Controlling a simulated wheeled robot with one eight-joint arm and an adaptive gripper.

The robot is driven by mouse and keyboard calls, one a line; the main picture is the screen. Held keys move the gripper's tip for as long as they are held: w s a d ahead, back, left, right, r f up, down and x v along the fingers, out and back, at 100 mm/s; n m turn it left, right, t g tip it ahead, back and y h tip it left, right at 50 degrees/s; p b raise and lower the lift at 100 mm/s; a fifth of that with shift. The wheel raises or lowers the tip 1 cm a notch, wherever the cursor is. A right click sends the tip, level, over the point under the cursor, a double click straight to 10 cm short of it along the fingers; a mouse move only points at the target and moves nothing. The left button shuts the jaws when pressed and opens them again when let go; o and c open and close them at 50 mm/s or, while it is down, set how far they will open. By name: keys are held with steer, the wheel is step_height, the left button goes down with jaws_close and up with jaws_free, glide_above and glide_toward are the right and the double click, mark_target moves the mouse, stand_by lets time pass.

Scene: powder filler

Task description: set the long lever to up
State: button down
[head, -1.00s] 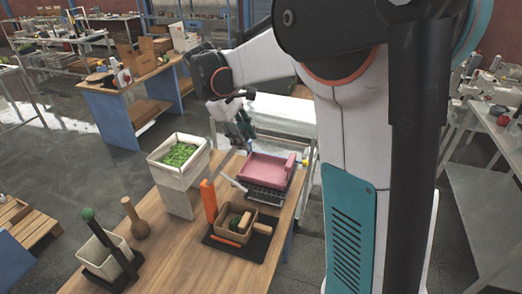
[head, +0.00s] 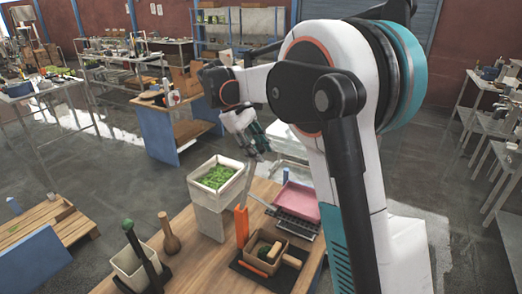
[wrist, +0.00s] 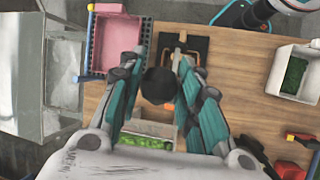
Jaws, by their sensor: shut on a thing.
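My gripper (head: 258,142) is above the far side of the wooden bench, just right of the white filler hopper with green contents (head: 217,178). A thin grey bar, which looks like the long lever (head: 249,180), runs steeply upward from near an orange upright (head: 241,225) toward my gripper. In the wrist view a round black knob (wrist: 158,86) sits between the two teal-sided fingers of my gripper (wrist: 160,80), which are shut on it. The knob hides the part of the lever behind it. The exact joint at the lever's base is too small to make out.
A pink tray (head: 296,203) lies right of the filler. A brown box (head: 262,256) on a black mat stands in front. A white bin (head: 131,264) with a green-topped black handle and a wooden pestle-like tool (head: 170,235) stand at the left.

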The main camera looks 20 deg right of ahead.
steer(key=shift+w+a+r, duration=0.1)
steer(key=shift+w, duration=0.1)
steer(key=c, duration=1.4)
jaws_free()
steer(key=shift+o, duration=1.2)
steer(key=shift+w+a, duration=0.15)
steer(key=shift+w, duration=0.15)
steer(key=shift+s, duration=0.25)
steer(key=v, duration=1.1)
steer(key=shift+w+r, duration=0.15)
steer(key=shift+r, duration=0.2)
steer(key=shift+a, duration=0.15)
